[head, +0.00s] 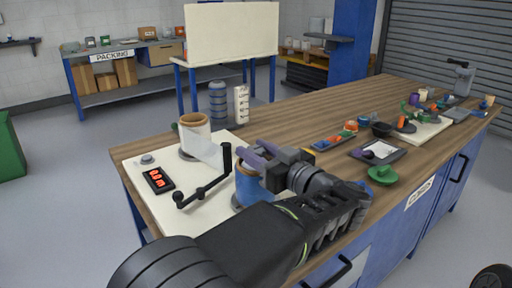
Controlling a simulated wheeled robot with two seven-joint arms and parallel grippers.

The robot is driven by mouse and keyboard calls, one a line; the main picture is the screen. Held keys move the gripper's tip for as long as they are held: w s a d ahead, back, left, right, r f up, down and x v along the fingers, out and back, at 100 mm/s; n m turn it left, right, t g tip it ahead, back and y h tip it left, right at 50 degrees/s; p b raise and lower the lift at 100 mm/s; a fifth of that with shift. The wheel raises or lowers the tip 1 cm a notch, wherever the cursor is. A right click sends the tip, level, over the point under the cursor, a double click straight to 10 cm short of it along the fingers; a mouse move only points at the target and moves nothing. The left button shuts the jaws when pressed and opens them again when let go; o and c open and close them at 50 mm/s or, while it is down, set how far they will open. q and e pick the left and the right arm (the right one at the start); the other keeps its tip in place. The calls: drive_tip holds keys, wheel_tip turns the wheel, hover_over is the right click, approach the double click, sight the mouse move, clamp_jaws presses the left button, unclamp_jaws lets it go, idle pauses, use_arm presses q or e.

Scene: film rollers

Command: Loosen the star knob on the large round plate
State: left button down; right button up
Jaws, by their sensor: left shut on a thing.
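A green round plate (383,177) with a raised knob-like top lies on the wooden bench, right of my left gripper. It is too small to tell whether that top is a star knob. My left gripper (256,153), with purple fingers, is at the top of a blue roll (249,187) on the cream board. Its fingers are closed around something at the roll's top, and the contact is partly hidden. A white roll (195,135) with a brown core stands behind, with pale film (208,151) running from it towards the blue roll. My right gripper is out of view.
A black crank handle (205,190) stands close to the left of the blue roll. A red-lit display (158,180) and a small grey knob (147,159) are on the cream board (150,207). Trays and small parts crowd the bench's right. The bench's back middle is clear.

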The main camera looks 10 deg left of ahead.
sight(262, 154)
use_arm(q)
drive_tip(key=shift+r, duration=0.15)
drive_tip(key=c, duration=0.8)
unclamp_jaws()
drive_tip(key=shift+p+v, duration=0.9)
drive_tip(key=shift+v, duration=2.9)
drive_tip(key=shift+w, duration=0.1)
